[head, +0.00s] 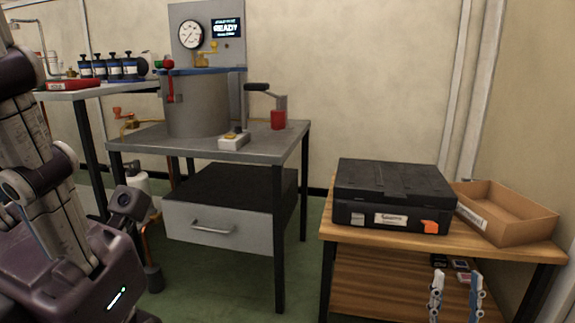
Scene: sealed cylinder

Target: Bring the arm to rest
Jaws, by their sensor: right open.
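My right gripper (456,290) shows at the bottom right, in front of the wooden table. Its two fingers stand apart with nothing seen between them. My left arm (45,190) fills the left edge; its gripper is not in view. A large grey cylinder (198,105) with a blue rim stands on the metal table (265,145), far from my right gripper.
The wooden table (380,245) at right holds a closed black case (390,190) and an open cardboard box (510,210). A red-based device with a black handle (278,115) and a small switch box (234,140) stand on the metal table. Green floor (225,285) lies between the tables.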

